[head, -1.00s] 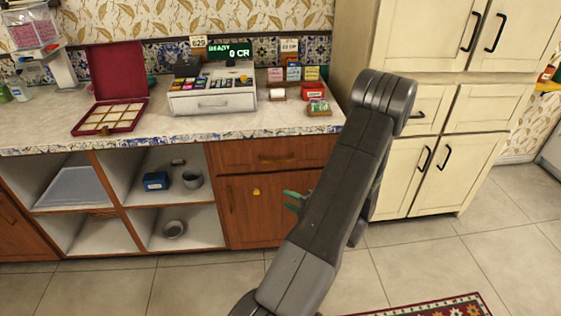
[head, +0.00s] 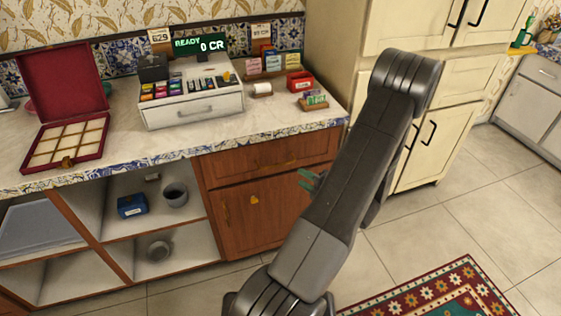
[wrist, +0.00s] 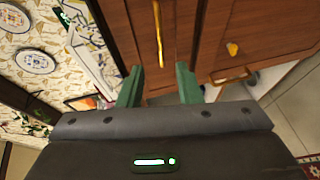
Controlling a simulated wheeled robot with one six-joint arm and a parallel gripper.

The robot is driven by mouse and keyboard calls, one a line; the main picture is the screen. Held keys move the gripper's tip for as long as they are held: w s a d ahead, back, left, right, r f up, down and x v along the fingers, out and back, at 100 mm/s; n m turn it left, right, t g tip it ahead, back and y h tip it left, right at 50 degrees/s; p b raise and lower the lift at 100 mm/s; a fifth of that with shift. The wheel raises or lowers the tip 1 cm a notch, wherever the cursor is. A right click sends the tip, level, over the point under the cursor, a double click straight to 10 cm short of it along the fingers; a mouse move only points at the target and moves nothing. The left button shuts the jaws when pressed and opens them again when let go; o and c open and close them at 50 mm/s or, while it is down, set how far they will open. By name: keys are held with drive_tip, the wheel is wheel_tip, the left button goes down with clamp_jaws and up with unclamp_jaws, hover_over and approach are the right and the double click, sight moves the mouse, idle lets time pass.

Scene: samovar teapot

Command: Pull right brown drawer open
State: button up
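The right brown drawer (head: 235,170) is the upper wooden front under the counter, and it looks closed. Its slim gold handle (head: 278,163) faces the room. In the wrist view the drawer front (wrist: 178,40) appears turned, and the handle (wrist: 158,35) lies ahead between the lines of my fingers. My gripper (wrist: 158,85) is open, with two green fingers apart and nothing between them. In the head view one green part of my gripper (head: 310,181) shows in front of the cabinet, below and right of the handle; my arm hides the rest.
A brown cabinet door (head: 258,215) with a yellow mark is below the drawer. Open white shelves (head: 150,225) are to its left. A cash register (head: 193,107) stands on the counter above. Cream cupboards (head: 470,90) stand at right. The tiled floor in front is clear except a patterned rug (head: 440,292).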

sight(279, 165)
drive_tip(key=x, duration=1.3)
clamp_jaws()
drive_tip(key=shift+s, duration=0.1)
